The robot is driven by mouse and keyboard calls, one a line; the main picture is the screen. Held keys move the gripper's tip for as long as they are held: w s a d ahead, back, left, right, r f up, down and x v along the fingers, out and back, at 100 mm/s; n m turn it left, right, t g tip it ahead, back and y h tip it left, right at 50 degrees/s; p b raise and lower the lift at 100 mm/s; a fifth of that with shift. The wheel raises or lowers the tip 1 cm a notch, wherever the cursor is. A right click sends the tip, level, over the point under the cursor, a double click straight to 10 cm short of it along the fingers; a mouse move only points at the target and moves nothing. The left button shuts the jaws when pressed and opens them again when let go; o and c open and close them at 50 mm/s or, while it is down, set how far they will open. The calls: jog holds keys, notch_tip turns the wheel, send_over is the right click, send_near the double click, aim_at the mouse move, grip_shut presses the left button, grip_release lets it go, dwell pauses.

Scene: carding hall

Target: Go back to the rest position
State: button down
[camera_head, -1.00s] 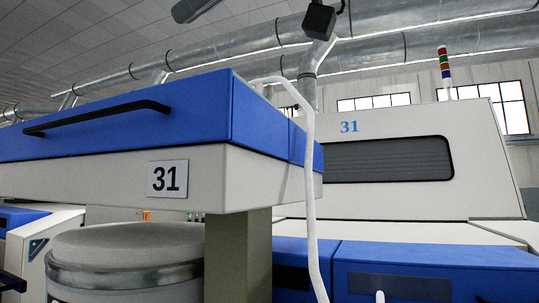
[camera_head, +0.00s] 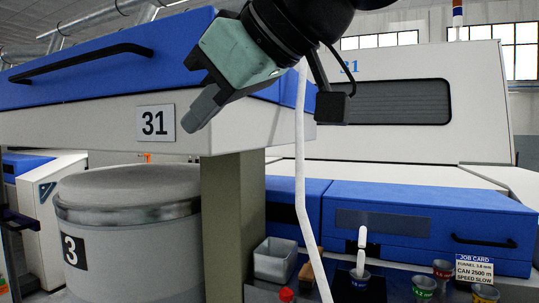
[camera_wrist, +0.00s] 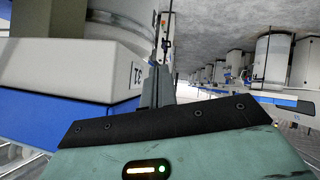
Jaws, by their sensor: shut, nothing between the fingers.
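My gripper (camera_head: 203,104) is at the upper middle of the head view, raised in front of the blue and white machine head (camera_head: 100,75) with the number plate 31 (camera_head: 156,122). Its fingers point down and left, close together and empty. In the wrist view the shut fingers (camera_wrist: 158,85) show at the centre, with the machine's white and blue side to their left. Nothing is held. I cannot tell how far the fingers are from the machine.
A round can (camera_head: 130,195) marked 3 stands below the machine head, beside a post (camera_head: 235,225). On the dark bench are a grey bin (camera_head: 275,260), a red-topped item (camera_head: 287,294), several small coloured cups (camera_head: 424,287) and a job card (camera_head: 474,268). A white tube (camera_head: 300,180) hangs ahead.

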jog(key=s+d+f+m+g+h+p, duration=0.15)
jog(key=d+f, duration=0.25)
jog(key=f, duration=0.4)
jog(key=d+f+m+g+h+p, duration=0.1)
jog(key=d+f+m+h, duration=0.15)
jog(key=f, duration=0.55)
jog(key=s+d+f+m+g+h+p, duration=0.1)
jog(key=s+d+f+m+g+h, duration=0.1)
jog(key=s+d+f, duration=0.2)
jog(key=s+d+f+m+g+h+p, duration=0.1)
jog(key=s+d+f, duration=0.4)
jog(key=d+f, duration=0.5)
jog(key=shift+s+d+f+m+g+h+p, duration=0.25)
jog(key=shift+d+f+m+g+h+p, duration=0.2)
jog(key=shift+h, duration=0.35)
